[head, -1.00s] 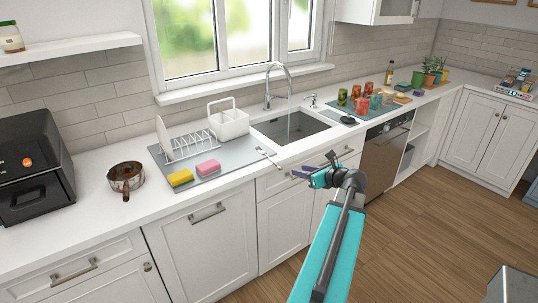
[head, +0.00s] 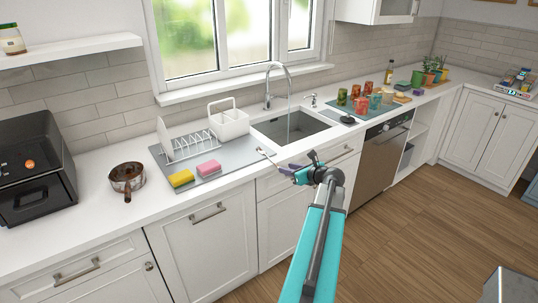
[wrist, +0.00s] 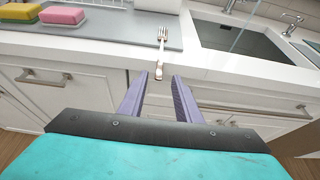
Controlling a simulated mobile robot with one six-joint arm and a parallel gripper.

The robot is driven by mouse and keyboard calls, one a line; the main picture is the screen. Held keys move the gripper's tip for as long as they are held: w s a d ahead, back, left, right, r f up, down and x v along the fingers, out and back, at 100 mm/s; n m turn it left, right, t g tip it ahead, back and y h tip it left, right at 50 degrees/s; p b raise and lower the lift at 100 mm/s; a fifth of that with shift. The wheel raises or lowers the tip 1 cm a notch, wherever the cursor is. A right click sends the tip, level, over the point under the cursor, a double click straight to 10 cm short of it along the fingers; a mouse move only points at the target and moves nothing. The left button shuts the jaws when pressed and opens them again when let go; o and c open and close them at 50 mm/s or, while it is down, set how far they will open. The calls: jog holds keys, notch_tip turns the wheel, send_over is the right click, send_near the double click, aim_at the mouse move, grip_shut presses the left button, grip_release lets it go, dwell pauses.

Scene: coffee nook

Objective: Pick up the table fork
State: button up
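The table fork (wrist: 162,40) lies on the counter near its front edge, left of the sink, with its tines away from me and its handle end at the edge. In the head view the fork (head: 265,154) shows small, and my gripper is close to its handle end. My gripper (wrist: 159,77) is open and empty, its two purple fingers apart. In the wrist view the handle end lies just ahead of the gap between the fingertips. In the head view my gripper (head: 283,169) is in front of the counter edge; the gap between its fingers is hard to see.
A grey drying mat (head: 217,176) left of the fork carries a white rack (head: 190,147), a yellow sponge (head: 181,178) and a pink sponge (head: 209,168). The sink (head: 290,130) has running water. A pan (head: 127,177) stands further left. Floor space is clear on the right.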

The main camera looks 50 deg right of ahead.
aim_at(278, 166)
jog(key=shift+p+x, duration=1.15)
jog(key=shift+x, duration=1.5)
grip_shut()
